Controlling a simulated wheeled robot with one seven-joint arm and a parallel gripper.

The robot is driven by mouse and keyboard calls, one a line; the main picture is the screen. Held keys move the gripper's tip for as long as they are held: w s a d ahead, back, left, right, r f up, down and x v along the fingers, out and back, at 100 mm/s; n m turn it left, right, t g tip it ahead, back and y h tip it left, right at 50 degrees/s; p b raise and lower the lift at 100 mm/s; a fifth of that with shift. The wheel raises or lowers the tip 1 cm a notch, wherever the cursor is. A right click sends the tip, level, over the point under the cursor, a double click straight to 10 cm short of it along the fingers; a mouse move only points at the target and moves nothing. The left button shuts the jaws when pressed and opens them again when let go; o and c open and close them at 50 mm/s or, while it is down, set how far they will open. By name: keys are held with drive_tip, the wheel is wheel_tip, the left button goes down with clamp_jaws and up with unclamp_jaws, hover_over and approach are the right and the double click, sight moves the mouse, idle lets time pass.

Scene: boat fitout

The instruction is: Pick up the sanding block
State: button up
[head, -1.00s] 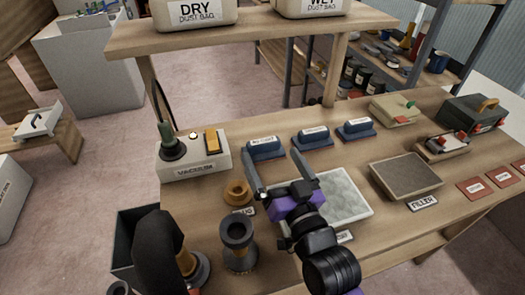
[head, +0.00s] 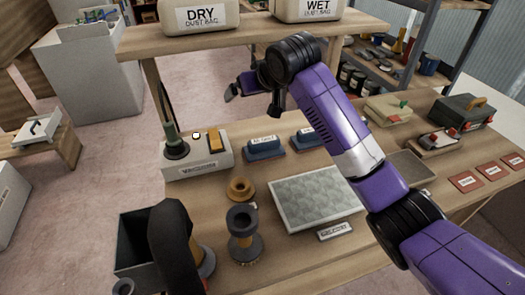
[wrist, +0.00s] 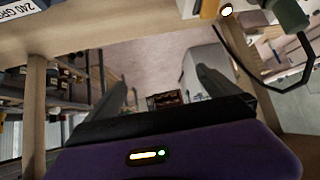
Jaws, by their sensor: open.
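Two blue sanding blocks, one on the left (head: 265,148) and one to its right (head: 303,138), sit on the workbench (head: 262,215) in the head view, each with a pale label too small to read surely. The place of a third block is hidden behind my arm. My gripper (head: 234,90) is raised above the back of the bench, near the shelf, pointing left. In the wrist view its two fingers (wrist: 163,88) are spread with nothing between them. A label reading "240 GR" (wrist: 18,8) shows at that view's top left corner.
A vacuum box (head: 198,157) stands left of the blocks. A grey sanding sheet (head: 305,198) and dark round fittings (head: 242,235) lie in front. The raised shelf with DRY (head: 200,16) and WET (head: 308,9) dust bags spans the back, close to my gripper.

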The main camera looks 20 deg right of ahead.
sight(265, 141)
drive_tip(key=s+d+f+m+g+h, duration=0.1)
drive_tip(key=s+d+f+g+h, duration=0.15)
drive_tip(key=s+f+g, duration=0.35)
drive_tip(key=shift+t+y, duration=0.35)
drive_tip(key=shift+t, duration=0.15)
drive_tip(key=shift+s+f+x, duration=0.1)
drive_tip(key=shift+s+x, duration=0.2)
drive_tip(key=shift+x, duration=1.1)
drive_tip(key=shift+s+f+x, duration=0.15)
drive_tip(key=shift+s+x, duration=0.15)
drive_tip(key=shift+x, duration=1.05)
drive_tip(key=shift+s+f+x, duration=0.1)
drive_tip(key=shift+s+x, duration=0.2)
drive_tip(key=shift+x, duration=1.1)
drive_tip(key=shift+d, duration=0.1)
drive_tip(key=c, duration=1.2)
drive_tip(key=shift+c, duration=0.4)
drive_tip(key=shift+r+p, duration=0.1)
drive_tip(key=shift+p, duration=0.25)
